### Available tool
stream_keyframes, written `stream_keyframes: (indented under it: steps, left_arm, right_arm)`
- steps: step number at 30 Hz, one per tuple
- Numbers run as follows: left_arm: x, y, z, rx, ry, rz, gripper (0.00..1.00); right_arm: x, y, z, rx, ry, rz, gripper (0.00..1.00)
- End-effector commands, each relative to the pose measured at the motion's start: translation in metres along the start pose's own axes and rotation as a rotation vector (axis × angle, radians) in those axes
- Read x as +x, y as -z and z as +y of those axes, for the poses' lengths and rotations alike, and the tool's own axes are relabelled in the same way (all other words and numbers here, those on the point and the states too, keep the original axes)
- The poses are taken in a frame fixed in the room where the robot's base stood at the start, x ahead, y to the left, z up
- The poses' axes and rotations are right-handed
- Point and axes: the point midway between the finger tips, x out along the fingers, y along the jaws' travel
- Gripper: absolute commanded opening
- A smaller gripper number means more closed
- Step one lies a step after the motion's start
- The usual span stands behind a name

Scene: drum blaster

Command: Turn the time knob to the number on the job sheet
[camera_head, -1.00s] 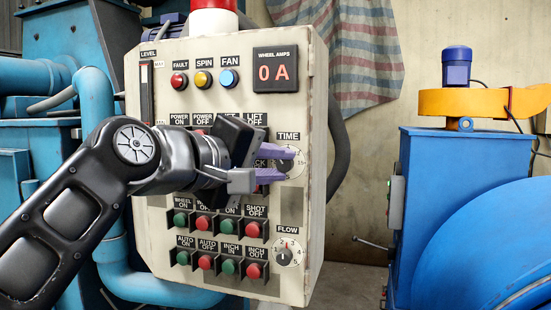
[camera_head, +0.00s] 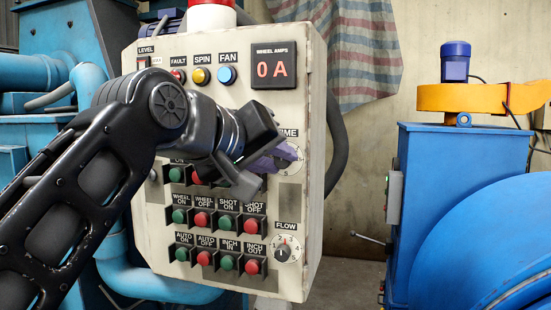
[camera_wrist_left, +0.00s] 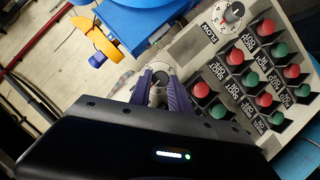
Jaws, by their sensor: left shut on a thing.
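The time knob's round white dial (camera_head: 294,158) is at the right edge of the control panel (camera_head: 313,200), partly covered by my left gripper (camera_head: 278,154). In the left wrist view the purple fingers of my left gripper (camera_wrist_left: 159,82) are closed on both sides of the time knob (camera_wrist_left: 158,94). The gripper is rolled, with its fingers slanted. The pointer and most dial numbers are hidden or too small to read. No job sheet can be made out. My right gripper is not in view.
The flow knob (camera_head: 286,249) is below the time dial. Rows of red and green buttons (camera_head: 225,262) in raised guards lie under and beside my left arm. The amps display (camera_head: 274,68) reads 0 A. A blue machine (camera_head: 450,170) stands at the right.

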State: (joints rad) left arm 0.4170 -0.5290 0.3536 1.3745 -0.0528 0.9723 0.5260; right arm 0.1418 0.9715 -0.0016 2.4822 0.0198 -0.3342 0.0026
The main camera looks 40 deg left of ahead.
Motion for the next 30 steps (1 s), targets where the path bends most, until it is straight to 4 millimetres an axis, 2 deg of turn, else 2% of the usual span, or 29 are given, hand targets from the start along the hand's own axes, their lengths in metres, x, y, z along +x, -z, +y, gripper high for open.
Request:
stream_keyframes:
  steps: [7,8,11,22,30]
  left_arm:
    - [0.002,-0.002,-0.002,-0.001,0.004,-0.007,0.0]
    - [0.002,-0.002,-0.002,-0.001,0.004,-0.007,0.25]
    - [0.001,-0.002,-0.001,-0.001,0.003,-0.006,0.32]
    - [-0.006,-0.001,-0.001,-0.002,0.0,-0.001,0.32]
    - [-0.045,-0.002,-0.001,-0.001,-0.001,0.0,0.32]
  right_arm:
    - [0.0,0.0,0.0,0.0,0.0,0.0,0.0]
    - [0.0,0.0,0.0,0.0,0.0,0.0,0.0]
    - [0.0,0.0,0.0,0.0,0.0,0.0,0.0]
    - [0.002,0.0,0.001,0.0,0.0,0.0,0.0]
    - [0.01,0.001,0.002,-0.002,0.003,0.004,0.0]
